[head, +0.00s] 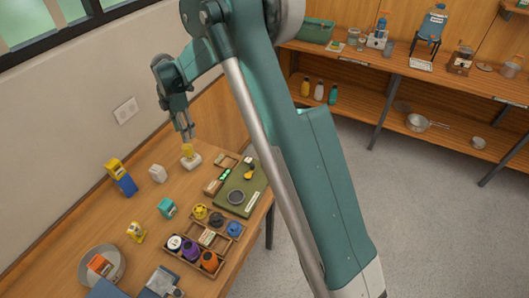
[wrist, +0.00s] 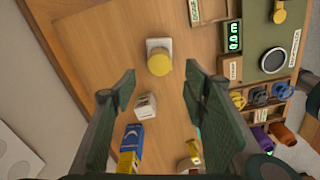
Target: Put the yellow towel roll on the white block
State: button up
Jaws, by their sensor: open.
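The yellow towel roll (head: 187,150) stands upright on a white block (head: 192,162) near the back of the wooden table, below my gripper. The wrist view shows the roll (wrist: 159,65) from above, with the white block's edge (wrist: 158,42) showing around it. My gripper (head: 187,138) is open and empty above the roll. In the wrist view its two fingers (wrist: 159,84) are wide apart, with the roll ahead of the gap and not touched. From these views I cannot tell the exact height between fingertips and roll.
A small white box (head: 157,173) stands left of the roll, beside a yellow and blue box (head: 126,186). A teal box (head: 167,208) stands nearer. A green mat (head: 257,184) and a wooden organiser tray (head: 190,265) lie right. A round pan (head: 117,268) is at front left.

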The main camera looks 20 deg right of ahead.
jog(key=s+d+r+m+t, duration=0.2)
jog(key=s+d+r+m, duration=0.4)
jog(key=s+d+r, duration=0.35)
jog(key=s+d+r+m+t, duration=0.1)
jog(key=s+d+r+m, duration=0.55)
jog(key=s+r, duration=0.5)
jog(key=s+d+m+t, duration=0.1)
jog(key=s+d+m, duration=0.2)
jog(key=s, duration=0.5)
jog(key=s+d+f+m+t, duration=0.1)
jog(key=s+d+m, duration=0.3)
jog(key=s, duration=0.5)
jog(key=s+d+m+t, duration=0.2)
jog(key=s+d+m, duration=0.2)
jog(key=s, duration=0.4)
jog(key=shift+s+f, duration=0.2)
jog(key=shift+f, duration=0.05)
